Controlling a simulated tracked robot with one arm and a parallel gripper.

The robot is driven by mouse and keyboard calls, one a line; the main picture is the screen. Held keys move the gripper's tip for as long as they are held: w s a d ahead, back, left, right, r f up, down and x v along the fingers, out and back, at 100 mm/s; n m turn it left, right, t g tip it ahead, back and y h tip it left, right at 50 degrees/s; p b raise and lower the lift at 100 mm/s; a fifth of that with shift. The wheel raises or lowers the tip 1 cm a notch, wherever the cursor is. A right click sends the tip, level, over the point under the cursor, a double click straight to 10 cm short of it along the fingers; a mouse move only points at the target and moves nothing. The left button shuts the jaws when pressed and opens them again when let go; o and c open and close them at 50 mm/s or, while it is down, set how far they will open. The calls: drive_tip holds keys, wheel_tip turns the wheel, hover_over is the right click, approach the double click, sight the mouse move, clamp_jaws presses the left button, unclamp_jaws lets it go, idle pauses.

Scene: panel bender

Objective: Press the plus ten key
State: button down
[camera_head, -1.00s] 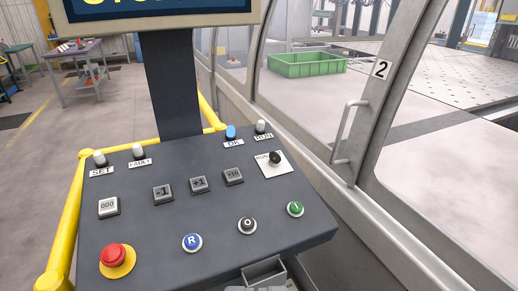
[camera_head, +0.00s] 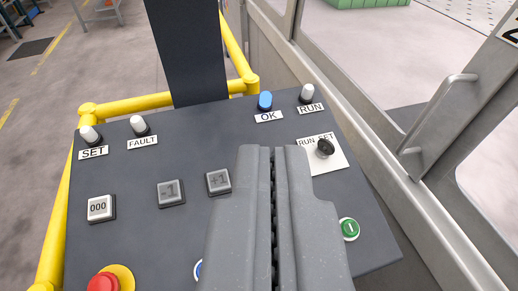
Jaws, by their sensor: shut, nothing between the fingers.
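My gripper (camera_head: 273,150) is shut and empty, pointing away from the camera over the middle of the dark control panel (camera_head: 130,235). The plus ten key is hidden behind my gripper, so I cannot tell whether the fingertips touch it. The grey plus one key (camera_head: 217,181) shows just left of the fingers. The grey minus one key (camera_head: 171,192) is farther left, and the white 000 key (camera_head: 101,207) is at the panel's left side.
The black RUN/SET knob (camera_head: 325,148) stands just right of the fingertips. The green button (camera_head: 349,229), red emergency stop (camera_head: 104,281) and blue OK lamp (camera_head: 265,101) are around. A yellow rail (camera_head: 150,100) and a door handle (camera_head: 440,120) border the panel.

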drive_tip(key=w+f+n+g+p, duration=0.1)
drive_tip(key=w+f+g+p, duration=0.15)
drive_tip(key=w+p, duration=0.35)
drive_tip(key=w+f+g+p, duration=0.1)
drive_tip(key=w+g+p, duration=0.25)
drive_tip(key=w, duration=0.45)
drive_tip(key=w+d+f+n+g+p, duration=0.1)
drive_tip(key=w+f+n+g+p, duration=0.1)
drive_tip(key=w+f+g+p, duration=0.5)
drive_tip(key=shift+w+d+f+n+y+p, duration=0.15)
drive_tip(key=shift+w+f+n+y+p, duration=0.25)
drive_tip(key=shift+f+p, duration=1.05)
drive_tip(key=shift+f+b, duration=0.35)
drive_tip(key=shift+b, duration=0.05)
drive_tip(key=p+x, duration=0.1)
drive_tip(key=x, duration=1.3)
drive_tip(key=shift+r+p, duration=0.1)
drive_tip(key=shift+p, duration=0.3)
